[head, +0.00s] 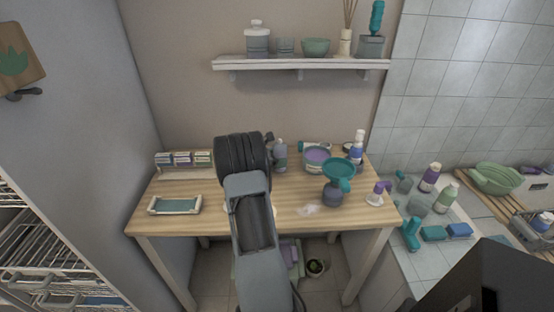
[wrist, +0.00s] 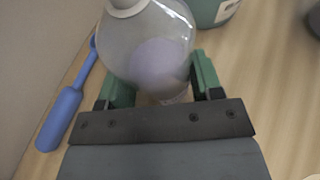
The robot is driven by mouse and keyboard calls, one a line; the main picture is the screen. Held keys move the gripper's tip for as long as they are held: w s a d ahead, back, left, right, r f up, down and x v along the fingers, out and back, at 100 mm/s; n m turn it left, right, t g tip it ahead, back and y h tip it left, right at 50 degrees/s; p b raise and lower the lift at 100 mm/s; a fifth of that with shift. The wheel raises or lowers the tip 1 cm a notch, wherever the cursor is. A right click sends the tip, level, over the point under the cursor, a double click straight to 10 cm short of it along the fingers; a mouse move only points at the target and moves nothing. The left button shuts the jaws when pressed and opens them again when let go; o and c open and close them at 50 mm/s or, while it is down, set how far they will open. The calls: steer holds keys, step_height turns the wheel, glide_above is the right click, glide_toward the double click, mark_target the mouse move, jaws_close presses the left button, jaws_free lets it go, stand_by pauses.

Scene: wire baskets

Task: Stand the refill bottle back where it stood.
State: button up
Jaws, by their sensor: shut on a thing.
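In the wrist view, my gripper (wrist: 160,85) has its two green fingers shut on a clear, rounded bottle (wrist: 145,38) with a pale neck and lilac contents. The bottle is between the fingers, above or on the wooden table; whether its base touches cannot be told. In the head view, a small grey bottle (head: 280,155) shows just right of my arm's end near the back of the table (head: 160,228), and seems to be the same one. My gripper is mostly hidden there by my arm.
A teal funnel (head: 339,172) on a grey jar, a lilac-filled tub (head: 317,158) and a white-blue bottle (head: 357,147) stand to the right. A blue scoop (wrist: 62,117) and a green container (wrist: 205,12) lie close around the bottle. A pale spill (head: 308,210) marks the front.

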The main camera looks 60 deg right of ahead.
steer(key=o, duration=1.6)
steer(key=c, duration=0.3)
steer(key=shift+c, duration=0.2)
steer(key=shift+p+v, duration=1.5)
steer(key=shift+v, duration=2.7)
